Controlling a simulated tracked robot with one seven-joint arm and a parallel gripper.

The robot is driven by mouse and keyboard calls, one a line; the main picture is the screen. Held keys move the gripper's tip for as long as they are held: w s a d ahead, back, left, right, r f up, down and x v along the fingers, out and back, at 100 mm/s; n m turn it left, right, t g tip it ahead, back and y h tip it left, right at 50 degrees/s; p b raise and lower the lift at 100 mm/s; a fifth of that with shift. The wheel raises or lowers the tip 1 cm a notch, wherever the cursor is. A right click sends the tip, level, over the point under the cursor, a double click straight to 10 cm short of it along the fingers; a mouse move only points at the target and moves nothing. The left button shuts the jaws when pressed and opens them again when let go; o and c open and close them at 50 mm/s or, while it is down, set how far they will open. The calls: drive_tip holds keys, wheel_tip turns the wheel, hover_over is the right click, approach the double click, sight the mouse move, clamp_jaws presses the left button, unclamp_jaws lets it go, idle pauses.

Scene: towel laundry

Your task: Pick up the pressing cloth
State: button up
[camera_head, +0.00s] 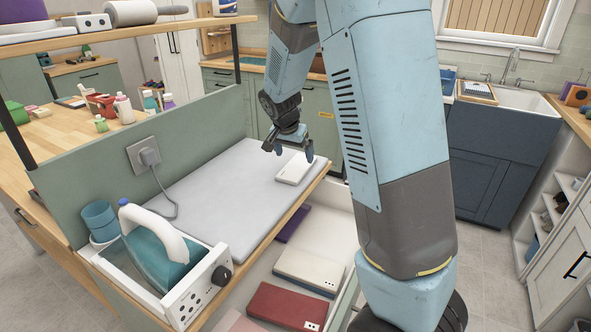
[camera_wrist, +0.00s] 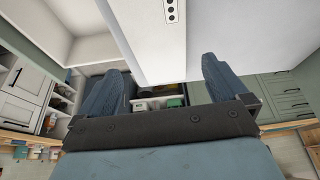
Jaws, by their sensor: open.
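A small white folded cloth (camera_head: 293,168), which looks like the pressing cloth, lies near the far right edge of the light grey ironing pad (camera_head: 230,190). My gripper (camera_head: 288,150) is open and empty, its fingers pointing down just behind and above the cloth. In the wrist view a white folded slab with a dotted tag (camera_wrist: 150,40), apparently the same cloth, reaches toward the gap between my open fingers (camera_wrist: 163,85). I cannot tell whether the fingers touch it.
A teal iron (camera_head: 165,258) with a white handle stands in a holder at the pad's near left, its cord running to a wall socket (camera_head: 147,156). Below the pad, an open drawer holds folded cloths, including a dark red one (camera_head: 285,305) and a cream one (camera_head: 310,268).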

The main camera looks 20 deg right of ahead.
sight(297, 166)
drive_tip(key=shift+x, duration=2.55)
drive_tip(key=shift+s+a, duration=0.1)
drive_tip(key=shift+s, duration=0.05)
drive_tip(key=shift+c, duration=0.2)
drive_tip(key=c, duration=0.9)
